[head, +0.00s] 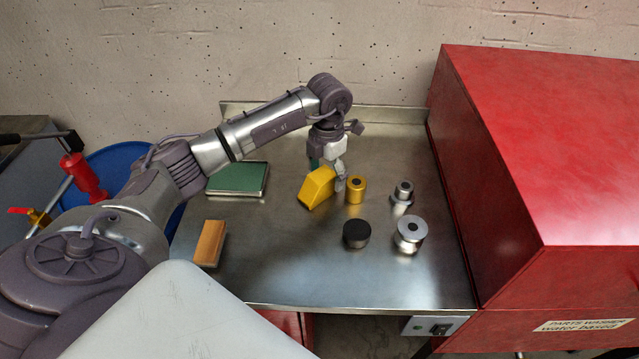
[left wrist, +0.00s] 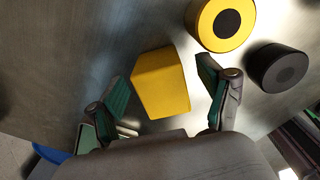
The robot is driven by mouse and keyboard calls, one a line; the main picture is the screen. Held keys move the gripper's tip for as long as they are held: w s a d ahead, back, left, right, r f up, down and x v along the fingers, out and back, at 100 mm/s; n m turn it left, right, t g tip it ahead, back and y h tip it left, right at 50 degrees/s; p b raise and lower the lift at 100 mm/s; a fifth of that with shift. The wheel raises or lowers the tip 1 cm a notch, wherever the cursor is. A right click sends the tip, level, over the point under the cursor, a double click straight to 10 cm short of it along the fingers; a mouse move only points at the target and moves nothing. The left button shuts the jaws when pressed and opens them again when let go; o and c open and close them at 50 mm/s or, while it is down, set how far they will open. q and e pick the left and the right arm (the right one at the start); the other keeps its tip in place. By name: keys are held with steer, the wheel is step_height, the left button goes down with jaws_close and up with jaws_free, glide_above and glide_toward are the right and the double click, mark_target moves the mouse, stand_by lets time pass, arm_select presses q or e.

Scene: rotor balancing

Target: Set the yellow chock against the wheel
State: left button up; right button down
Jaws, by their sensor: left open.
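The yellow chock (head: 318,188), a block with a sloped face, sits on the metal bench. It also shows in the left wrist view (left wrist: 161,84), between my open fingers. My left gripper (head: 328,172) is open, pointing down over the chock, with green-padded fingers on either side and gaps visible to it. A round yellow part with a dark centre (head: 356,189) stands just right of the chock, apart from it; it shows at the top of the left wrist view (left wrist: 221,22). Which round part is the wheel, I cannot tell. My right gripper is not in view.
A dark round part (head: 356,235) and two metal round parts (head: 403,192) (head: 410,232) stand to the right. A green tray (head: 238,178) and a wooden block (head: 209,243) lie left. A red parts washer (head: 540,160) borders the bench. The bench's front middle is clear.

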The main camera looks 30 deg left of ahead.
arm_select(q)
steer(key=shift+f, duration=1.45)
steer(key=c, duration=1.5)
steer(key=shift+r, duration=0.1)
jaws_close()
steer(key=shift+w+r, duration=0.1)
steer(key=shift+r, duration=0.05)
